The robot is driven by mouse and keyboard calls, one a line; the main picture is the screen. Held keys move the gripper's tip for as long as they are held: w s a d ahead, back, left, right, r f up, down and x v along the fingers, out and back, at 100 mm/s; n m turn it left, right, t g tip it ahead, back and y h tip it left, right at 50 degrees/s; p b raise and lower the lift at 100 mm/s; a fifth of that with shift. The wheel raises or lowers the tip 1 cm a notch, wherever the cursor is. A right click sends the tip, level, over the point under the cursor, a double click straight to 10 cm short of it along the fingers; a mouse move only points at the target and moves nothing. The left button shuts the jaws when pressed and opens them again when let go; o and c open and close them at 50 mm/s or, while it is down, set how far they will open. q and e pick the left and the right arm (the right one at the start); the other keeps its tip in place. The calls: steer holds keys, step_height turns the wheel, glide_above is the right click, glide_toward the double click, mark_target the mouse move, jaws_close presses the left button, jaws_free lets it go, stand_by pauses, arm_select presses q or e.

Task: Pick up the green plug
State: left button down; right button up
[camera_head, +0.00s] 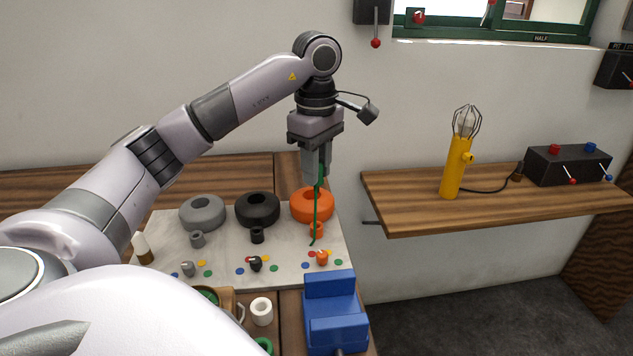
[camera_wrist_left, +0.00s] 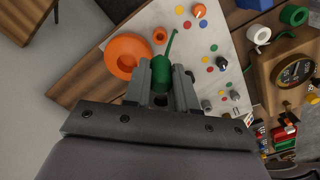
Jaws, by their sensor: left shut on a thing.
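The green plug (camera_wrist_left: 161,74) is between the two fingers of my left gripper (camera_wrist_left: 163,84) in the left wrist view. It has a thick round body and a thin green tail that sticks out past the fingertips. In the head view my left gripper (camera_head: 316,172) points down above the orange ring at the right end of the pale board, shut on the plug. The plug's green tail (camera_head: 316,212) hangs down in front of the orange ring; its body is mostly hidden by the fingers. My right gripper is not in view.
The pale board (camera_head: 222,258) carries grey (camera_head: 203,212), black (camera_head: 257,210) and orange rings (camera_head: 304,208), with small parts and coloured dots. A blue vise-like block (camera_head: 332,312) stands in front. A wooden shelf (camera_head: 400,212) at right holds a yellow caged lamp (camera_head: 452,170).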

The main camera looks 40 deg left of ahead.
arm_select(q)
step_height(320, 180, up, 10)
steer(key=p, duration=0.3)
steer(key=shift+f, duration=0.15)
